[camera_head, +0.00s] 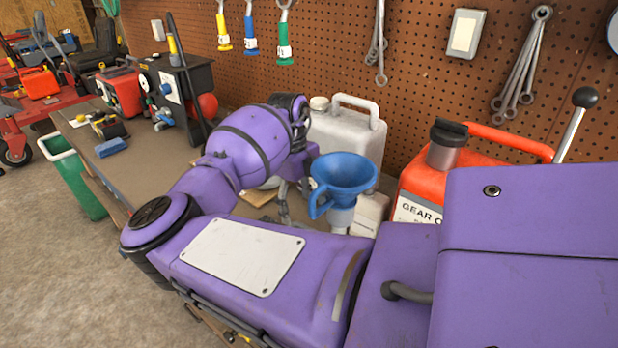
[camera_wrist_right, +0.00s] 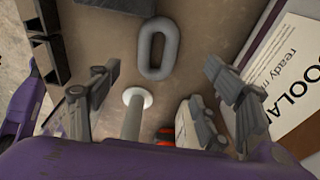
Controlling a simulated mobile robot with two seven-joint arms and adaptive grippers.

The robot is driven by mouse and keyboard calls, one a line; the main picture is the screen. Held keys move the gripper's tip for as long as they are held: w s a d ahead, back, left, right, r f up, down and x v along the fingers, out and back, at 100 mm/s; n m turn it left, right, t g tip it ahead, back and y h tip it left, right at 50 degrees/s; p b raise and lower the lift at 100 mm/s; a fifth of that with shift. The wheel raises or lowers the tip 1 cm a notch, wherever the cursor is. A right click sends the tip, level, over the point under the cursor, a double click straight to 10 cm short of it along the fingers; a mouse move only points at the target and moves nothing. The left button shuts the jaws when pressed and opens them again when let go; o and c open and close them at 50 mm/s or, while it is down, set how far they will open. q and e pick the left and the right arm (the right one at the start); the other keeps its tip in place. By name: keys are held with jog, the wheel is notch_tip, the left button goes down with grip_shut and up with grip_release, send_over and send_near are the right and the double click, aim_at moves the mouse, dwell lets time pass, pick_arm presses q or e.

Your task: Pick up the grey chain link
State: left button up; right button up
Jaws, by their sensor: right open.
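The grey chain link (camera_wrist_right: 144,50) is an oval ring lying flat on the brown bench top in the right wrist view. My right gripper (camera_wrist_right: 158,74) is open, its two fingers spread on either side of the picture. The link lies ahead of the fingertips, between their lines, and nothing is held. In the head view my purple right arm reaches over the bench, and its gripper (camera_head: 283,208) is mostly hidden behind the arm. I cannot make out the link in the head view.
A blue funnel (camera_head: 343,174), a white jug (camera_head: 345,132) and a red gear oil can (camera_head: 470,160) stand right of the gripper. A white labelled container (camera_wrist_right: 288,85) is close to the right finger. A white-based grey post (camera_wrist_right: 134,112) stands between the fingers.

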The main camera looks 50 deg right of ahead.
aim_at(301, 227)
jog(key=f, duration=0.7)
jog(key=shift+s+a+f+p, duration=0.25)
jog(key=shift+s+p, duration=0.05)
jog(key=shift+p, duration=0.05)
jog(key=shift+r, duration=0.1)
jog(key=c, duration=1.4)
